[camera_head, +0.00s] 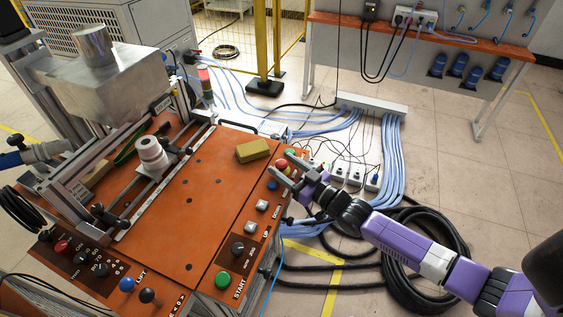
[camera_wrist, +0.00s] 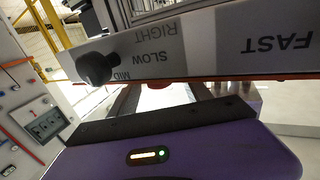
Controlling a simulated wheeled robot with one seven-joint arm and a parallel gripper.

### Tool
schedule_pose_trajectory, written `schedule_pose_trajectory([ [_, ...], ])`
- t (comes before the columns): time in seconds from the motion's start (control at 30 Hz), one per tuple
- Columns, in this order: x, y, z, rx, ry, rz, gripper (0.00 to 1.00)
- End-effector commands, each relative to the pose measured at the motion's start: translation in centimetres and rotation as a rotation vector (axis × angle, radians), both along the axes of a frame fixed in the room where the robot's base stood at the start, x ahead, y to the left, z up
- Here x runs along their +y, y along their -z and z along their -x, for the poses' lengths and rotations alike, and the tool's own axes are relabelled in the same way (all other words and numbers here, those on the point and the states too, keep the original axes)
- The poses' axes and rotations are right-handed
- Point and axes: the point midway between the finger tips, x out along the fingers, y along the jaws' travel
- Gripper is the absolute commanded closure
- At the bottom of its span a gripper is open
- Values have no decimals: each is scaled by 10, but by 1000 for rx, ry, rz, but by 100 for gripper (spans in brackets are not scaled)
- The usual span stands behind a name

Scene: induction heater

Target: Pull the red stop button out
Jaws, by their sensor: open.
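A red mushroom-shaped button (camera_head: 281,164) stands at the far right corner of the orange machine top in the head view, by the control strip. My gripper (camera_head: 280,168) is at that corner, its fingers apart, one on each side of the button in this view. I cannot tell whether they touch it. In the wrist view a small reddish patch (camera_wrist: 166,84) shows under the edge of a labelled grey panel; I cannot tell whether it is the button. The dark finger edge and purple gripper body (camera_wrist: 180,150) fill the lower part there.
A yellow block (camera_head: 253,150) lies left of the button. White square buttons (camera_head: 262,205) and a green button (camera_head: 222,280) line the control strip. Another red knob (camera_head: 62,246) is on the front left panel. Black hoses (camera_head: 425,290) coil on the floor.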

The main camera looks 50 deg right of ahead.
Motion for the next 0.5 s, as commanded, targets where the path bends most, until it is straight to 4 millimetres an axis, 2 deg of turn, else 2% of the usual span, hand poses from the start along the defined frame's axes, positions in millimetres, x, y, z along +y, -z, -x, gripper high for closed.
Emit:
schedule_pose_trajectory([
  [0.2,-1,0,-14,0,-1,-1,43],
  [0.5,-2,0,-16,1,0,-1,43],
])
